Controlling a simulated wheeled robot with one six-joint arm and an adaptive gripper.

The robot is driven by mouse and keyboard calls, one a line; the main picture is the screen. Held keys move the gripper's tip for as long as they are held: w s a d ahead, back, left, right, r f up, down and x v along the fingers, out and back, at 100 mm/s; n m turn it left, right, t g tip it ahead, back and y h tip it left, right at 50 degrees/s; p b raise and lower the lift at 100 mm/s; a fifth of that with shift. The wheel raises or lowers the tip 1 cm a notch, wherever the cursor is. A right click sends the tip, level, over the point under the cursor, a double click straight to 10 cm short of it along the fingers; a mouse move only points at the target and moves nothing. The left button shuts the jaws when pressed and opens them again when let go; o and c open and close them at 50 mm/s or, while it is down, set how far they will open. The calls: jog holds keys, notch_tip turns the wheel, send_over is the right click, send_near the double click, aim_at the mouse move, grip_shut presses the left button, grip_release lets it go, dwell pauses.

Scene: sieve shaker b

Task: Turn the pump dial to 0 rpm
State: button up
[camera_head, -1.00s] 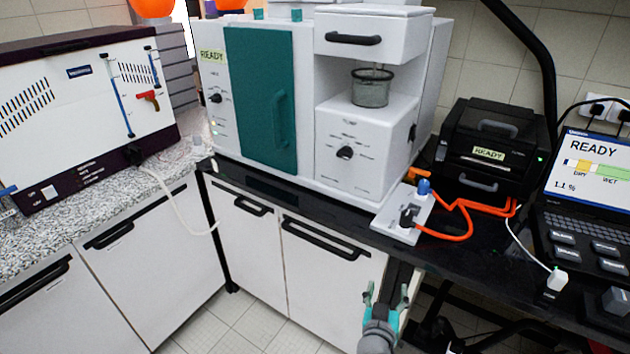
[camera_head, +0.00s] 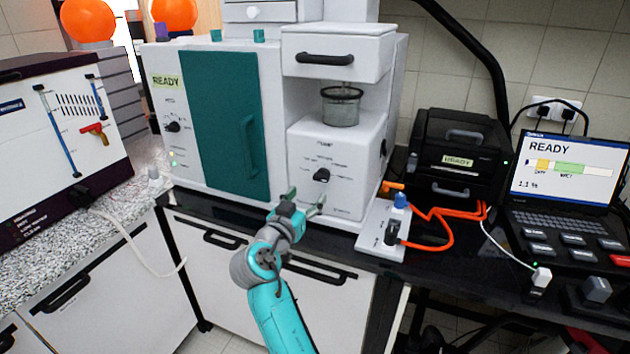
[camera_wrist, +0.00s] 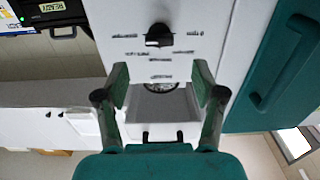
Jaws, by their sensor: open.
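The pump dial (camera_head: 322,175) is a black knob on the front of the white pump box (camera_head: 345,203), with small printed labels around it. The dial also shows in the wrist view (camera_wrist: 158,36), at the top middle, beyond my fingertips. That view appears turned over, and I cannot read the dial's setting. My gripper (camera_head: 306,198) is in front of the pump box, a little below and left of the dial in the head view. In the wrist view my gripper (camera_wrist: 160,84) has its two green fingers wide apart with nothing between them. The fingers look apart from the dial.
A glass beaker (camera_head: 341,107) stands on the pump box under a white drawer. A teal door (camera_head: 217,120) with a handle is to the left, with another black dial (camera_head: 172,127) beyond. A white power strip (camera_head: 382,232) with orange cables lies right of the box.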

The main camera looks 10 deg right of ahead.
aim_at(320, 180)
jog(key=x, duration=0.8)
jog(key=shift+w+d, duration=0.25)
jog(key=c, duration=1.1)
